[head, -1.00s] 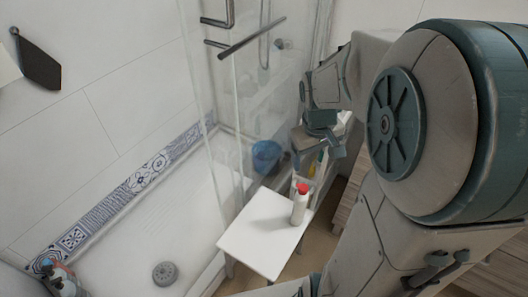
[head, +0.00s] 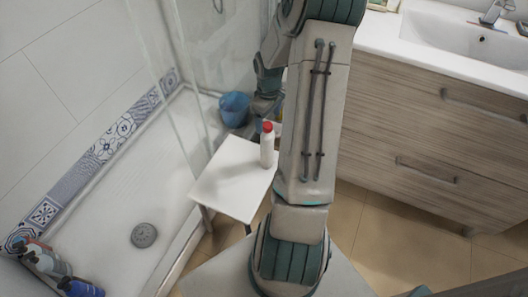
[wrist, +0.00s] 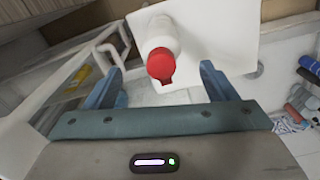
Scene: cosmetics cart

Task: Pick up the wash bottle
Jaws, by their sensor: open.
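The wash bottle (head: 267,150), white with a red cap, stands upright on the right edge area of a small white table (head: 222,187). In the wrist view the bottle (wrist: 158,32) is seen from above, its red cap toward me, on the white tabletop (wrist: 215,35). My gripper (wrist: 161,76) is open and empty. Its two blue fingers lie left and right of the cap in that picture, apart from it. The bottle appears beyond the fingertips. In the head view my arm hides most of the gripper.
A blue bucket (head: 234,109) stands behind the table. A glass shower panel and shower tray (head: 125,215) lie left, with several bottles (head: 55,268) at the lower left. A wooden sink cabinet (head: 430,130) stands right. A white rack (wrist: 75,75) is left in the wrist view.

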